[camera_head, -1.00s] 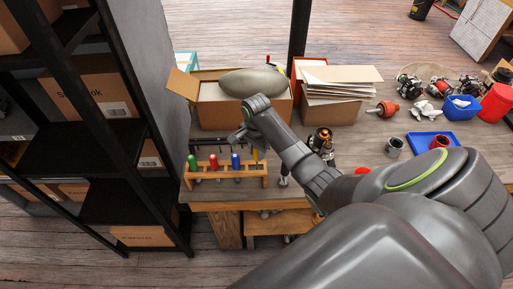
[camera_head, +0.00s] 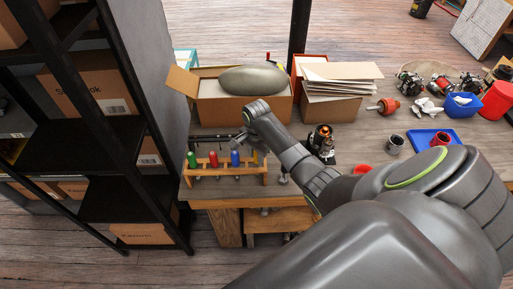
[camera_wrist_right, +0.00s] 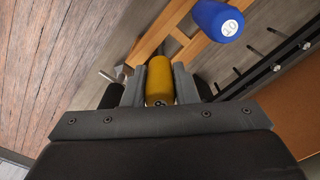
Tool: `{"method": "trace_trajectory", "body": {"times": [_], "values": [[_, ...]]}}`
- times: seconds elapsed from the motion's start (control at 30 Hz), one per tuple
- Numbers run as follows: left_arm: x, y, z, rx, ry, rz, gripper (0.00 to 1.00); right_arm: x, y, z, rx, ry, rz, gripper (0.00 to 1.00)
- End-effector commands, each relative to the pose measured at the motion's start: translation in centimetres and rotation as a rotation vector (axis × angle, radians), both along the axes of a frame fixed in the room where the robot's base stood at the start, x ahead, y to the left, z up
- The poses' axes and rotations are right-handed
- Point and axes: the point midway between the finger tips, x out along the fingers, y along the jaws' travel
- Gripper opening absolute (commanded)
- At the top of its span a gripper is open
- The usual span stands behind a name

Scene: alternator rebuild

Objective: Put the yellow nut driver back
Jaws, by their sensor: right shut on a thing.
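The yellow nut driver (camera_wrist_right: 159,80) is between the two fingers of my right gripper (camera_wrist_right: 160,88) in the right wrist view. The gripper is shut on its handle. The wooden rack (camera_wrist_right: 152,42) lies just beyond it, with the blue driver (camera_wrist_right: 218,20) close by. In the head view my right gripper (camera_head: 243,143) is over the right end of the wooden rack (camera_head: 225,181). The arm hides most of the yellow driver there, so I cannot tell whether it is seated in the rack. My left gripper is not in view.
Green (camera_head: 192,160), red (camera_head: 213,160) and blue (camera_head: 235,159) drivers stand in the rack. Behind it is an open cardboard box (camera_head: 222,114) with a grey oval object. An alternator part (camera_head: 321,141) stands to the right. A dark shelf unit (camera_head: 130,135) is at left.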

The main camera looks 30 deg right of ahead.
Motion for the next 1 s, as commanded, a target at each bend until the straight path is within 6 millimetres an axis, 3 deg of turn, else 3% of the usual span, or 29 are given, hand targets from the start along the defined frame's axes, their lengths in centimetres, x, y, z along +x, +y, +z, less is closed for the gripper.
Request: {"method": "trace_trajectory", "body": {"times": [0.83, 0.87, 1.0], "values": [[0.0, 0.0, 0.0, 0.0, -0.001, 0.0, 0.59, 0.0, 0.1, -1.3, 0.0, -0.001, 0.001, 0.03], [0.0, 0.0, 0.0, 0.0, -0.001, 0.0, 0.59, 0.0, 0.1, -1.3, 0.0, -0.001, 0.001, 0.28], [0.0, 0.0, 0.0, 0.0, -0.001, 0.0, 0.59, 0.0, 0.0, -1.3, 0.0, -0.001, 0.0, 0.46]]}}
